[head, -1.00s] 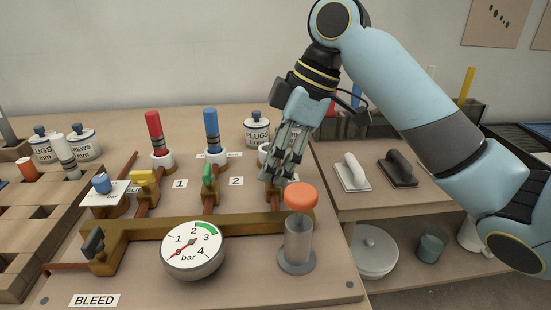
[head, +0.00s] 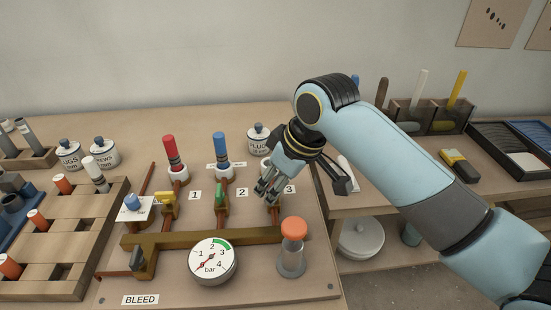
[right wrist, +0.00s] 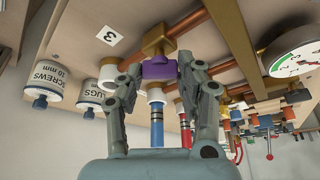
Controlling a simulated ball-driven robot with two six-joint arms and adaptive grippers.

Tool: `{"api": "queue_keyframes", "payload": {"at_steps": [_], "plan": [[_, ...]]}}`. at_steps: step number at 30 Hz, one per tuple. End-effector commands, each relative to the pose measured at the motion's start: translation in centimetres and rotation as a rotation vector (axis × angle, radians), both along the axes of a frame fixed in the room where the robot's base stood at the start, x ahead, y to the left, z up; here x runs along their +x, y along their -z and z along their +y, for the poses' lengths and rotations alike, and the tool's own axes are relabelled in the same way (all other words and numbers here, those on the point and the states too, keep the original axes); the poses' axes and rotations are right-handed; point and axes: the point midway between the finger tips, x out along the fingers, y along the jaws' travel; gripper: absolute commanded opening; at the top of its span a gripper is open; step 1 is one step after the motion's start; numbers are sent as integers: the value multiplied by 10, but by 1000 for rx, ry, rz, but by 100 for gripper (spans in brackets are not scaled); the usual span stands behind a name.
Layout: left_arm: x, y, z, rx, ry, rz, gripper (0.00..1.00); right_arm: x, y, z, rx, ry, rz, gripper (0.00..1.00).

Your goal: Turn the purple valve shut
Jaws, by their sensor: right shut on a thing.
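The purple valve handle (right wrist: 160,70) shows in the right wrist view, beside its brass body (right wrist: 157,42) on a copper pipe near the number 3 label. My right gripper (right wrist: 161,66) has one finger on each side of the handle and is shut on it. In the head view the right gripper (head: 268,191) reaches down to the third pipe and hides the purple handle. How far the handle is turned cannot be told clearly. My left gripper is not in view.
Green (head: 221,199) and yellow (head: 166,204) valve handles stand to the left on the same board. A pressure gauge (head: 212,261) and an orange-topped plunger (head: 293,230) are in front. Red (head: 170,150) and blue (head: 220,148) cylinders stand behind.

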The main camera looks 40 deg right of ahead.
Motion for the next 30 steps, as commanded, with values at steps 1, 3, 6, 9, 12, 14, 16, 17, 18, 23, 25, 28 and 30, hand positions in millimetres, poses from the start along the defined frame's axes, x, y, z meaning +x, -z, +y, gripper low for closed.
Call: {"api": "queue_keyframes", "payload": {"at_steps": [1,3,6,9,12,14,16,17,18,23,25,28,30], "plan": [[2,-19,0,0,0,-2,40,-2,-8,2,4,43,6,4],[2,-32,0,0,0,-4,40,-2,-8,2,3,108,5,4],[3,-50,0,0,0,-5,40,-2,-7,3,3,205,5,4],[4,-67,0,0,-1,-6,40,-2,-7,3,2,298,6,4],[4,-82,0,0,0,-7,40,-1,-7,4,2,393,4,4],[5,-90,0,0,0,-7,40,-1,-6,4,3,449,4,4],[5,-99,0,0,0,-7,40,-1,-5,4,2,512,3,4],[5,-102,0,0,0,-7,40,-1,-5,4,2,539,4,4],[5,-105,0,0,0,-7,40,-1,-5,4,1,573,3,4],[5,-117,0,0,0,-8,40,0,-3,4,1,696,2,4],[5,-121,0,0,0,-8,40,0,-3,4,1,740,2,4],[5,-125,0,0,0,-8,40,0,-2,4,2,796,1,4],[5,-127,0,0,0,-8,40,1,-2,4,1,827,0,4]]}}
